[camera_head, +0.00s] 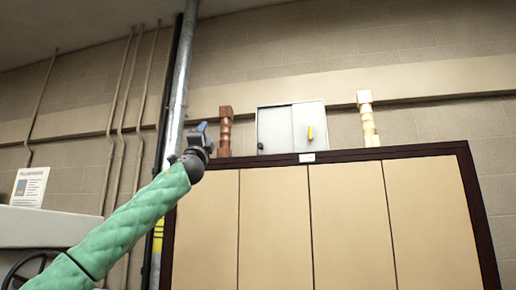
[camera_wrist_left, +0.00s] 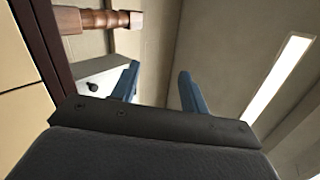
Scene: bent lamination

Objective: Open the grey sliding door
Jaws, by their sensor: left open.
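A small grey cabinet (camera_head: 291,104) stands on top of a large wooden cabinet in the head view. Its left panel, a grey sliding door (camera_head: 274,125), has a small dark knob (camera_head: 260,146) low at its left edge. A yellow handle (camera_head: 310,133) is on the right panel. My left gripper (camera_head: 203,127) is raised left of the grey cabinet, apart from it. In the left wrist view its blue fingers (camera_wrist_left: 159,70) are spread with nothing between them. Part of the grey cabinet (camera_wrist_left: 108,72) with a dark knob (camera_wrist_left: 93,87) shows there, left of the fingers. My right gripper is out of view.
A brown turned post (camera_head: 225,132) stands between my left gripper and the grey cabinet, and a pale post (camera_head: 367,119) stands to its right. The large wooden cabinet (camera_head: 340,220) has a dark frame. A metal pipe (camera_head: 180,85) runs up behind my gripper.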

